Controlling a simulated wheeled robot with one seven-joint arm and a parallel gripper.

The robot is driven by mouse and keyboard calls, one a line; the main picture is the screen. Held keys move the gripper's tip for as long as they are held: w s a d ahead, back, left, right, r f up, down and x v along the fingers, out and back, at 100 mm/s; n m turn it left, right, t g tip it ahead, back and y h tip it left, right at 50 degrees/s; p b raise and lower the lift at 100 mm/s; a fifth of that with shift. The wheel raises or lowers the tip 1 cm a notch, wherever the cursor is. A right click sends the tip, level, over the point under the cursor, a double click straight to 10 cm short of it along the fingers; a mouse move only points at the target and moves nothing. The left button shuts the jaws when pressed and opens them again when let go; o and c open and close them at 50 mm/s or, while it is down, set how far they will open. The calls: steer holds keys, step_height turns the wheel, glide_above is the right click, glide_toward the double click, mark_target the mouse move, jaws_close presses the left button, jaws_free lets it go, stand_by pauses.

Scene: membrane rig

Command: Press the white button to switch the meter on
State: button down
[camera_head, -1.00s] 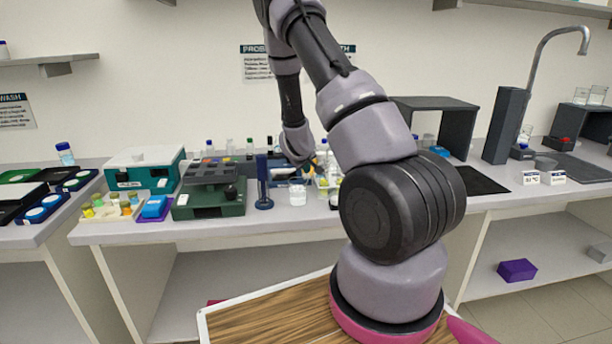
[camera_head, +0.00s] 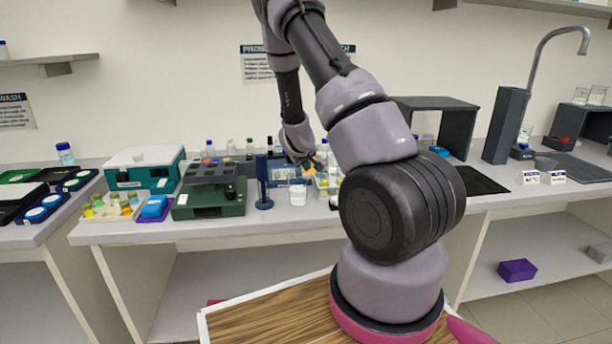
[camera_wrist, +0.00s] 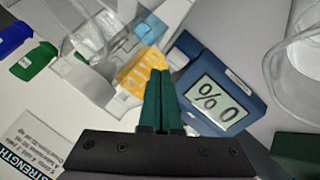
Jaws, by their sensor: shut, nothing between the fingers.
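The meter (camera_wrist: 232,78) is a blue box in the wrist view, right of my fingertips. Its pale lit screen (camera_wrist: 217,102) shows 0 and a percent sign. A small whitish part (camera_wrist: 178,58) shows at the meter's edge beside the fingertips; I cannot tell if it is the white button. My gripper (camera_wrist: 160,74) has dark green fingers, shut with nothing between them. I cannot tell whether the tips touch anything. In the head view the meter (camera_head: 285,173) stands on the bench behind a clear beaker, below my wrist, and the fingers are hard to make out.
A yellow piece (camera_wrist: 135,72) and clear glassware (camera_wrist: 88,35) lie left of the fingers. In the head view a clear beaker (camera_head: 298,195) and a blue stand (camera_head: 263,185) are in front of the meter. A dark green device (camera_head: 210,205) stands left.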

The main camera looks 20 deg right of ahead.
mark_target(306, 176)
steer(key=shift+r, duration=3)
